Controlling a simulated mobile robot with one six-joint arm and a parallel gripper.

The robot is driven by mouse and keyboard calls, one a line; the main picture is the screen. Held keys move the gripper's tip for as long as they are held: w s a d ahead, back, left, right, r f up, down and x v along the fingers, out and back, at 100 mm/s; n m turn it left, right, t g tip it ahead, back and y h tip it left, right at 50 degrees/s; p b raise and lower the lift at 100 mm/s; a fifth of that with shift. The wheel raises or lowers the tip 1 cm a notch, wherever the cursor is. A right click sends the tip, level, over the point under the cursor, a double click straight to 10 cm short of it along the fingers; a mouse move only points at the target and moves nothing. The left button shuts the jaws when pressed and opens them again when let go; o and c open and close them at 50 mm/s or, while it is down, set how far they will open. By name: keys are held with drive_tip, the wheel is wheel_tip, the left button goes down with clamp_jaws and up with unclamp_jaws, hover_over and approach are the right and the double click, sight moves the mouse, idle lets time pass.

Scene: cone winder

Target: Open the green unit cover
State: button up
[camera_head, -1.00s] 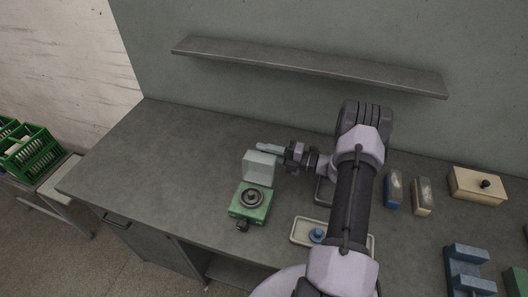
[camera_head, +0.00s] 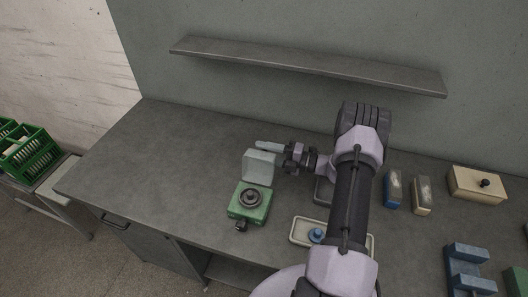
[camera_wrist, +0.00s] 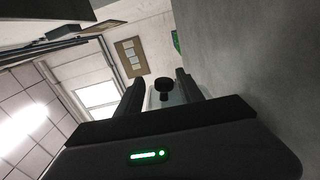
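The green unit (camera_head: 248,205) stands on the bench with a dark round part on top and a dark knob at its front. Its pale translucent cover (camera_head: 258,167) stands raised, close to upright, at the unit's back edge. My gripper (camera_head: 284,151) is just right of and behind the cover, pointing left. In the wrist view its two dark fingers (camera_wrist: 159,90) are apart. A dark round knob (camera_wrist: 163,86) shows between them, with a pale panel behind it. I see no finger closed on the knob; contact is unclear.
A pale bar (camera_head: 268,146) shows behind the cover. A tray (camera_head: 302,232) with a blue knobbed part lies right of the unit. Blocks (camera_head: 393,190) and a cream box (camera_head: 477,186) are farther right. A shelf (camera_head: 300,64) hangs above. The bench's left is clear.

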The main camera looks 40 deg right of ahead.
drive_tip(key=p+v, duration=0.1)
drive_tip(key=v, duration=1.6)
drive_tip(key=shift+s+d, duration=0.2)
drive_tip(key=shift+s+f, duration=0.1)
